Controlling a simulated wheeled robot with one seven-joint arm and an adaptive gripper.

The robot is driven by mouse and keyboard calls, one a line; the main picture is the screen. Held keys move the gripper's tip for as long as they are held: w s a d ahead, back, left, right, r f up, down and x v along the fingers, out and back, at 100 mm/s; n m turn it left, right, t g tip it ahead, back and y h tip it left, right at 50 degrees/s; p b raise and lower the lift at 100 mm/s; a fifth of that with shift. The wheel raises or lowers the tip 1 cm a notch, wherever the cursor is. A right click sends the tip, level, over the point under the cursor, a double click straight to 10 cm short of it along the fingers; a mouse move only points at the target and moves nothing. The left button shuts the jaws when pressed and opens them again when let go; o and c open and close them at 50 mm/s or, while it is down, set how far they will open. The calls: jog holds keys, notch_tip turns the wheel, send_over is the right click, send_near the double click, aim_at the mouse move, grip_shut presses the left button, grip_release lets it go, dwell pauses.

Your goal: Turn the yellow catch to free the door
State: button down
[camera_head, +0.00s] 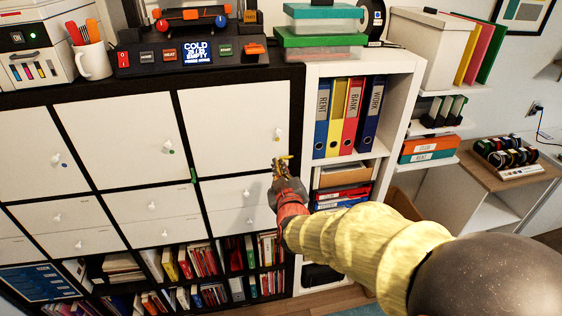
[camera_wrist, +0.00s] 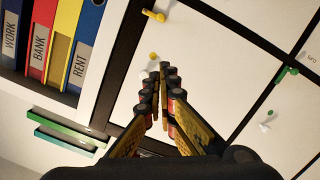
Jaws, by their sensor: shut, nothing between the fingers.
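The yellow catch (camera_wrist: 154,15) is a small bar by the edge of the white door (camera_wrist: 205,55), at the top of the wrist view. In the head view a yellow bar (camera_head: 286,157) shows at the door's lower right corner, right by my gripper (camera_head: 280,168), which partly hides that spot. My gripper (camera_wrist: 162,70) is shut and empty, its tips in front of the door near a yellow dot (camera_wrist: 154,56). In the wrist view the tips appear apart from the catch. The door (camera_head: 235,120) looks closed, with a white knob (camera_head: 278,133).
A green catch (camera_head: 194,176) sits at the door's left. Binders (camera_head: 350,110) stand in the white shelf at right. White drawers (camera_head: 235,192) lie below the door. A control panel (camera_head: 190,52) and green-lidded boxes (camera_head: 318,38) stand on top.

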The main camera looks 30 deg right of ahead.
aim_at(287, 159)
jog(key=w+d+f, duration=0.1)
jog(key=w, duration=0.2)
jog(key=w+d+f+b, duration=0.1)
jog(key=w+d, duration=0.1)
jog(key=w, duration=0.1)
jog(key=w+d+f, duration=0.1)
jog(key=w, duration=0.2)
jog(key=shift+d+f, duration=0.25)
jog(key=shift+f, duration=0.15)
jog(key=shift+d+f+b, duration=0.3)
jog(key=shift+d+f, duration=0.05)
jog(key=shift+f, duration=0.2)
jog(key=shift+w+a+f, duration=0.1)
jog(key=shift+f, duration=0.05)
